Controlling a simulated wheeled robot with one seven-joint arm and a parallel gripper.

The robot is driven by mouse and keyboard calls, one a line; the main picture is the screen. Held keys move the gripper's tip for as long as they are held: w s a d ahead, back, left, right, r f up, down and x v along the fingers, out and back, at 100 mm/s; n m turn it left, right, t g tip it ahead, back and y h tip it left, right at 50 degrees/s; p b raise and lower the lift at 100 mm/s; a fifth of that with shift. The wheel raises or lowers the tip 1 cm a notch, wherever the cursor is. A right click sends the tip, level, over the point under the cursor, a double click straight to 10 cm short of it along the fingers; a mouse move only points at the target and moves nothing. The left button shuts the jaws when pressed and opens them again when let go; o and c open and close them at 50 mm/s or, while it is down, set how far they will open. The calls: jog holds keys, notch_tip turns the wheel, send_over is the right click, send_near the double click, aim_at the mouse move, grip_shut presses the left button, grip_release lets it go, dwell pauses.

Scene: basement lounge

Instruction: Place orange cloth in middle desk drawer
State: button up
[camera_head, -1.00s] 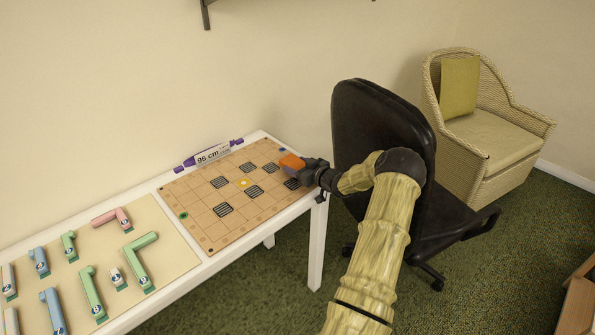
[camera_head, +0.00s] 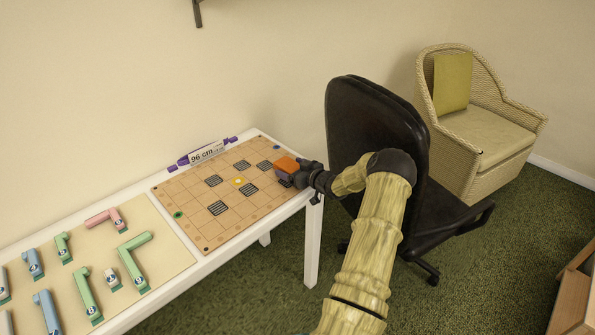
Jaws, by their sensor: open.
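An orange piece (camera_head: 287,164), perhaps the orange cloth, shows at the far right end of the grid board, right at the tip of my gripper (camera_head: 289,177). My gripper is open and low over the board's right edge. The picture is too small to tell whether the orange piece lies between the fingers, on the board, or is part of the gripper. The white desk (camera_head: 313,250) shows its top, front edge and legs. No drawer can be made out on it.
The grid board (camera_head: 195,232) and a board of pastel pieces (camera_head: 168,250) cover the desk top. A purple marker (camera_head: 230,140) lies behind. A black office chair (camera_head: 365,120) stands close behind my arm. A wicker armchair (camera_head: 500,150) and wooden furniture (camera_head: 572,300) are at right.

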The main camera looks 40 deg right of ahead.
jog(key=a+v, duration=0.1)
jog(key=v, duration=1.6)
jog(key=shift+s+d, duration=0.25)
jog(key=shift+d, duration=0.05)
jog(key=shift+r, duration=0.1)
